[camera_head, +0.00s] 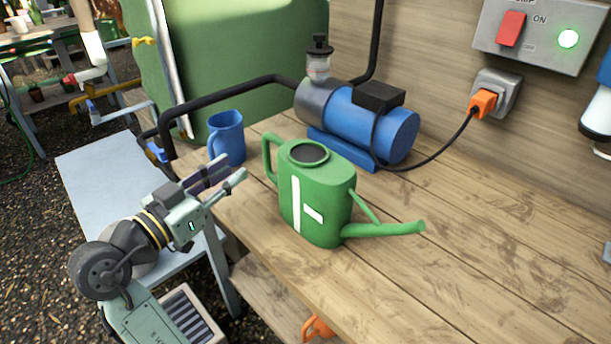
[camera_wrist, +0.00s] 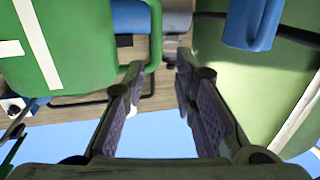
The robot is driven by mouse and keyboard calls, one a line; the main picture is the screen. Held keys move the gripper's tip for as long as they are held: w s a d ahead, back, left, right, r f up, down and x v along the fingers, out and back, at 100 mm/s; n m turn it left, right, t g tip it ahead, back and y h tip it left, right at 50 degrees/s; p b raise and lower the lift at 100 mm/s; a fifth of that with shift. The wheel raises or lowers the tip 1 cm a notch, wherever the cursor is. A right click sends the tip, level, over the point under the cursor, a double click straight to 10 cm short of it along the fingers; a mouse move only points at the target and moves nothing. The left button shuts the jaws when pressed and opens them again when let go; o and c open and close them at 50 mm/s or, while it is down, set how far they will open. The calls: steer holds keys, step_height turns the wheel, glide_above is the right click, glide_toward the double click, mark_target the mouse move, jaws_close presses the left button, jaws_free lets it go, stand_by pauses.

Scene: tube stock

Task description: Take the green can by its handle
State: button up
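The green can (camera_head: 325,210) stands upright on the wooden bench, its spout pointing right. Its loop handle (camera_head: 267,158) is on the left side, facing my gripper (camera_head: 235,167). My gripper is open and empty, a short way left of the handle, with its fingers pointing toward it. In the wrist view, which looks upside down, the can (camera_wrist: 75,50) fills the upper left. Its handle (camera_wrist: 156,35) shows beyond the gap between my open fingers (camera_wrist: 157,75). No finger appears to touch the handle.
A blue mug (camera_head: 227,138) stands close behind my fingers, left of the can; it also shows in the wrist view (camera_wrist: 252,22). A blue pump (camera_head: 370,125) with black hoses sits behind the can. The bench (camera_head: 480,260) is clear at front right.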

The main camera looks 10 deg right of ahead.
mark_target(264, 148)
steer(key=p+x, duration=0.1)
steer(key=x, duration=0.4)
steer(key=shift+s+d+r, duration=0.1)
steer(key=shift+d, duration=0.2)
steer(key=x, duration=0.1)
steer(key=p+x, duration=0.2)
steer(key=x, duration=0.1)
steer(key=shift+d+r, duration=0.2)
steer(key=shift+r, duration=0.05)
steer(key=shift+w+d+f+p, duration=0.15)
steer(key=shift+w+d+p, duration=0.2)
steer(key=shift+w, duration=0.1)
steer(key=shift+c, duration=0.4)
jaws_close()
